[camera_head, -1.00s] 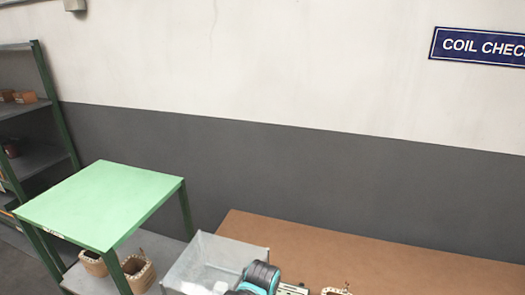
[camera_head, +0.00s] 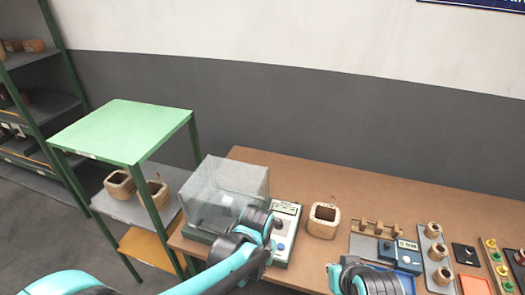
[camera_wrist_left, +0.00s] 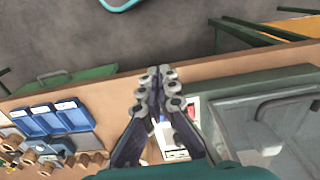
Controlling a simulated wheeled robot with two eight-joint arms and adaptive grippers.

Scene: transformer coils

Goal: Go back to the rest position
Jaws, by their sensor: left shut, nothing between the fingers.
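My left gripper (camera_wrist_left: 159,72) shows in the left wrist view, its two jointed fingers closed together at the tips with nothing between them. It is over the workbench (camera_head: 325,180), near the white tester (camera_head: 286,232) beside the clear-walled box (camera_head: 225,190). In the head view my left arm reaches in from the lower left with its dark joints in front of the box and tester; its fingertips cannot be made out there. A dark joint of my other arm shows at the bottom edge, but its gripper is out of view.
One coil (camera_head: 323,220) stands on the bench by the tester. Several coils stand on a grey rack (camera_head: 430,265) at right, near a blue device (camera_head: 408,256). A green-topped shelf (camera_head: 120,130) holds coils at left. Blue trays (camera_wrist_left: 55,119) show in the wrist view.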

